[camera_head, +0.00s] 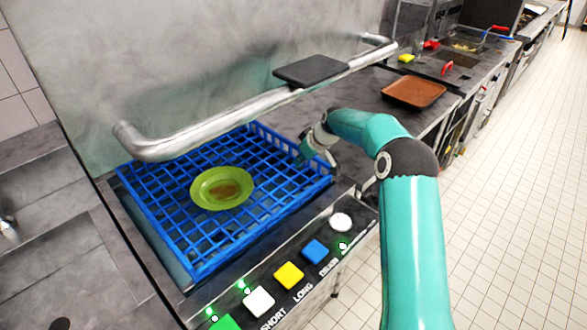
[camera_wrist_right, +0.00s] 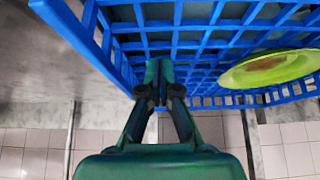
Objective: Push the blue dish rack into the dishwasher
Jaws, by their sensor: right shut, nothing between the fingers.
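The blue dish rack (camera_head: 285,203) sits on the dishwasher's bed, under and in front of the raised metal hood (camera_head: 200,60) with its long bar handle (camera_head: 230,112). A green plate (camera_head: 207,199) with a brown stain lies in the rack. It also shows in the right wrist view (camera_wrist_right: 270,70). My right gripper (camera_head: 306,153) is shut and empty at the rack's right side. In the right wrist view its closed fingertips (camera_wrist_right: 158,72) overlap the rack's blue grid (camera_wrist_right: 205,45); whether they touch it I cannot tell. My left gripper is out of view.
A front panel carries several coloured buttons, including a blue one (camera_head: 317,251) and a yellow one (camera_head: 289,275). A brown tray (camera_head: 414,92) lies on the counter to the right. A dark flat slab (camera_head: 310,69) is by the handle. A sink area (camera_head: 50,240) is at left.

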